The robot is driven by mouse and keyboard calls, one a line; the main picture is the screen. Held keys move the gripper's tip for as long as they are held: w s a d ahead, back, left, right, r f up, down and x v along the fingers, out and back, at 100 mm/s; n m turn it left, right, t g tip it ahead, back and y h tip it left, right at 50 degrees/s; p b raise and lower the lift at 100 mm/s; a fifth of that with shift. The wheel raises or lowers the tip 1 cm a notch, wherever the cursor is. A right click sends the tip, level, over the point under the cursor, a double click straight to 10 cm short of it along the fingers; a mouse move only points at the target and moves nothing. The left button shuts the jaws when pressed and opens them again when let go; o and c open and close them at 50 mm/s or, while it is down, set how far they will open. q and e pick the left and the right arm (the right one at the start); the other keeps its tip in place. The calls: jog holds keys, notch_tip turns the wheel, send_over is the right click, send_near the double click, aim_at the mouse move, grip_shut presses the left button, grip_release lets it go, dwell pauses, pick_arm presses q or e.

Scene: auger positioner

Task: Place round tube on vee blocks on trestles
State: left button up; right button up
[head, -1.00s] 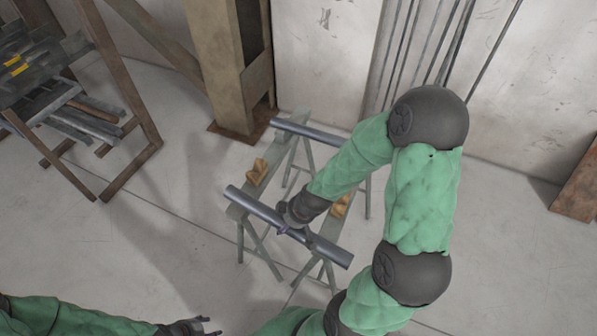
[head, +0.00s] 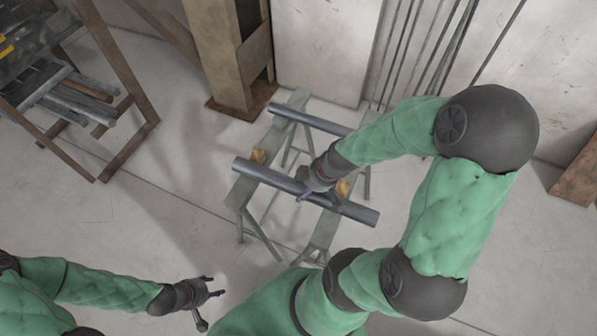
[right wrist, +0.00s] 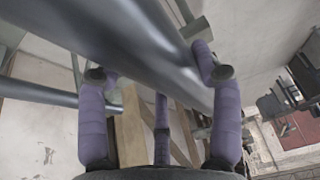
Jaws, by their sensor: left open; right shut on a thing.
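A long grey round tube (head: 262,173) is held by my right gripper (head: 318,187) near its middle. The tube lies across above the two green-grey trestles (head: 241,192), close to the vee blocks. One wooden vee block (head: 258,156) shows behind the tube on the left trestle, and another vee block (head: 343,188) on the right trestle is partly hidden by the gripper. I cannot tell whether the tube touches the blocks. In the right wrist view, the purple fingers are around the tube (right wrist: 130,40). My left gripper (head: 213,290) is open and empty at the lower left.
A second grey tube (head: 310,119) lies across the back of the trestles. A brown post (head: 222,60) stands behind them. A rack (head: 128,95) with stock stands at the upper left. Several rods lean on the back wall. The floor at left centre is clear.

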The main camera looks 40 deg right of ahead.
jog(key=w+d+f+b, duration=0.2)
jog(key=w+d+f, duration=0.4)
jog(key=w+f, duration=0.6)
jog(key=shift+d+f+b, duration=0.3)
jog(key=shift+d+f, duration=0.1)
jog(key=shift+w+f, duration=0.1)
dwell(0.4)
jog(key=o, duration=1.7)
jog(key=shift+a, duration=0.1)
